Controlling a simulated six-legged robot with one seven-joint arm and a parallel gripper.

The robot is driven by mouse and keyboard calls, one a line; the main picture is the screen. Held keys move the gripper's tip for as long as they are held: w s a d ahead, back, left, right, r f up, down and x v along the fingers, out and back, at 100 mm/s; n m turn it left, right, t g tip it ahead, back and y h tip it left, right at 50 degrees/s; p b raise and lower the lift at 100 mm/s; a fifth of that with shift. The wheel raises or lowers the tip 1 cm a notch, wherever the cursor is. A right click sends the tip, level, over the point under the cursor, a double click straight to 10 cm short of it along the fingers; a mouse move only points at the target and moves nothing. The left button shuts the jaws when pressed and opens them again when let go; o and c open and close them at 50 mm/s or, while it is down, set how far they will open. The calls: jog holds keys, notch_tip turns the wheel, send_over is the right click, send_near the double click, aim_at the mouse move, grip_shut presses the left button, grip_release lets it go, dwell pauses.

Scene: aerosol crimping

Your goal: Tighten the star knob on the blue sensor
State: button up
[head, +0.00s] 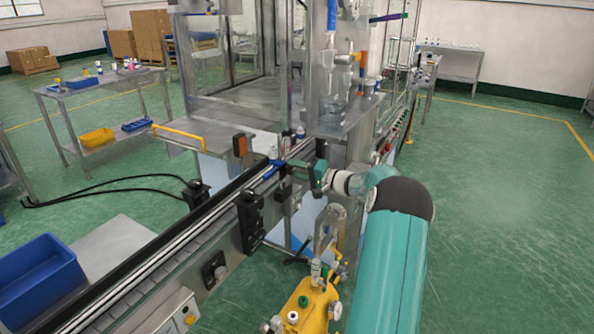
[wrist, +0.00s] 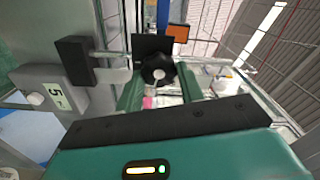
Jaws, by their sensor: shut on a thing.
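The black star knob (wrist: 158,68) with a pale centre shows in the wrist view, between the two teal fingers of my gripper (wrist: 158,82). The fingers are shut on it from both sides. In the head view my gripper (head: 312,176) is at the conveyor's near rail, beside a small blue part (head: 279,163) that looks like the blue sensor. The gripper mostly hides the knob there.
The conveyor (head: 165,250) runs diagonally from lower left to the machine. Black boxes (head: 250,220) stick out from its near side. A yellow pump unit (head: 305,305) stands below my arm. An orange-faced block (wrist: 177,33) stands behind the knob. Open green floor lies to the right.

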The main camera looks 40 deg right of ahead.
jog(key=m, duration=0.7)
jog(key=shift+f, duration=0.15)
jog(key=m, duration=0.4)
jog(key=shift+a+m, duration=0.1)
jog(key=shift+m, duration=1.7)
jog(key=o, duration=1)
jog(key=shift+s, duration=0.1)
jog(key=v, duration=1.3)
jog(key=shift+s, duration=0.35)
